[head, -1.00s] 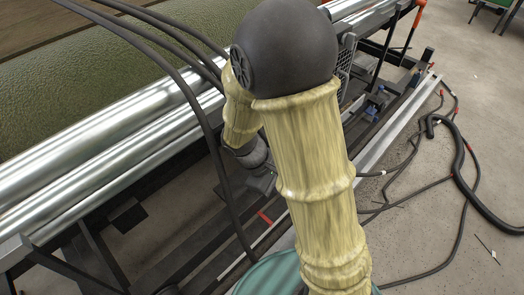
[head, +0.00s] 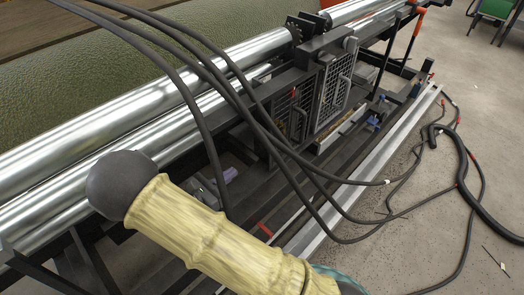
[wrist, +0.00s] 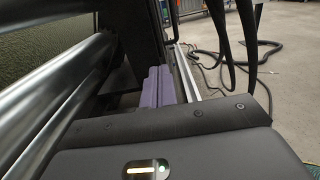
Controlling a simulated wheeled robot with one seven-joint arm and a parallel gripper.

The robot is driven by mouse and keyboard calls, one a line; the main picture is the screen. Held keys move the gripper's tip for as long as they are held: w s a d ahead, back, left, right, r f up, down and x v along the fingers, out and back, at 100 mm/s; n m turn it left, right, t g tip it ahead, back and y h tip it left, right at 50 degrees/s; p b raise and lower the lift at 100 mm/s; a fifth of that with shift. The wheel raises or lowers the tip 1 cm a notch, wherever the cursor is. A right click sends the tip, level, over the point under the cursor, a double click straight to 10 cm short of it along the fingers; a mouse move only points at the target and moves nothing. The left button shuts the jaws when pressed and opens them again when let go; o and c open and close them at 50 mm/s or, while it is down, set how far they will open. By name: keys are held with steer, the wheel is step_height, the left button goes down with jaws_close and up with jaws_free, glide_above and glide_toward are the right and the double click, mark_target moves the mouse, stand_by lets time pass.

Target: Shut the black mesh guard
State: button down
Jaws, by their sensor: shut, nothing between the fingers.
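The black mesh guard shows in the head view as dark framed mesh beside the rollers, with a right panel (head: 335,92) and a left panel (head: 283,115). Each seems to carry a handle. Cables cross in front of the left panel, and I cannot tell how far either panel stands open. My gripper's purple fingers (wrist: 156,85) are together and empty in the wrist view. In the head view my gripper (head: 229,175) is small and partly hidden by my arm and cables, left of the panels and apart from them.
Shiny metal rollers (head: 150,112) run along the machine beside a green turf roll (head: 90,78). Several black cables (head: 262,130) hang across the front. A pale rail (head: 370,165) lies along the machine's foot. Hoses lie on the right floor (head: 478,200), with bare floor around them.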

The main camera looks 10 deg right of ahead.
mark_target(270, 144)
steer(key=x, duration=1.4)
steer(key=shift+b, duration=0.4)
steer(key=x, duration=0.4)
steer(key=shift+w+d, duration=0.1)
steer(key=shift+d, duration=0.05)
steer(key=shift+r, duration=0.1)
steer(key=shift+d, duration=0.1)
